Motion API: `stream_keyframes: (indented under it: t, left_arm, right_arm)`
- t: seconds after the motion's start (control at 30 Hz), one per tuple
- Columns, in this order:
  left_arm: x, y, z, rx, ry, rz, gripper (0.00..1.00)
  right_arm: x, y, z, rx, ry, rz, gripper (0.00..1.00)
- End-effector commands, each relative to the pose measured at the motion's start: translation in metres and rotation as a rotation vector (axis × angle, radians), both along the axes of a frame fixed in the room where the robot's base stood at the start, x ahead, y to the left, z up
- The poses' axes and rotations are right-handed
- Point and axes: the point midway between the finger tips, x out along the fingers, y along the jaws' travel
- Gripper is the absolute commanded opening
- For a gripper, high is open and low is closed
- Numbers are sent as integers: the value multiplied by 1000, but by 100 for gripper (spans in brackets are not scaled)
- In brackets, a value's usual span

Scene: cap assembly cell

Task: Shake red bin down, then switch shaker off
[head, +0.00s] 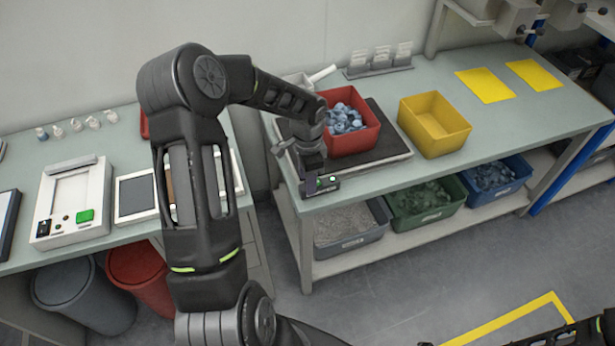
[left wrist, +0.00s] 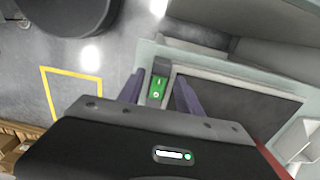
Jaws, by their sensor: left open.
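The red bin (head: 352,137) stands on the dark plate of the shaker (head: 390,160) in the head view, with blue caps heaped below its rim. In the left wrist view the shaker plate (left wrist: 240,98) lies to the right, with a sliver of red beside it. The switch with its green lit rocker (left wrist: 156,88) stands beside the plate near the table edge. My left gripper (left wrist: 160,95) is open, with one finger on each side of the switch; contact cannot be told. In the head view my left gripper (head: 320,185) is at the shaker's front left corner and hides the switch.
A yellow bin (head: 434,125) stands right of the shaker. Grey (head: 350,240), green (head: 420,215) and blue (head: 497,190) bins sit on the shelf below. A left table (head: 100,258) holds devices. Two yellow sheets lie on the clear right part of the table.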

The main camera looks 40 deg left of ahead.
Motion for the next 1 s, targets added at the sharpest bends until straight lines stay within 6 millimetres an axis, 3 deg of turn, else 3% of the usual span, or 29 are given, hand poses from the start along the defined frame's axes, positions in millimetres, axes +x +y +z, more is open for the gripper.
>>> stream_keyframes:
  t: [0.17,0.7,1.0]
  left_arm:
    - [0,0,0,0,0,0,42]
    - [0,0,0,0,0,0,0]
    - [0,0,0,1,1,0,0]
  right_arm:
    - [0,0,0,0,0,0,36]
    - [0,0,0,0,0,0,36]
    - [0,0,0,0,0,0,36]
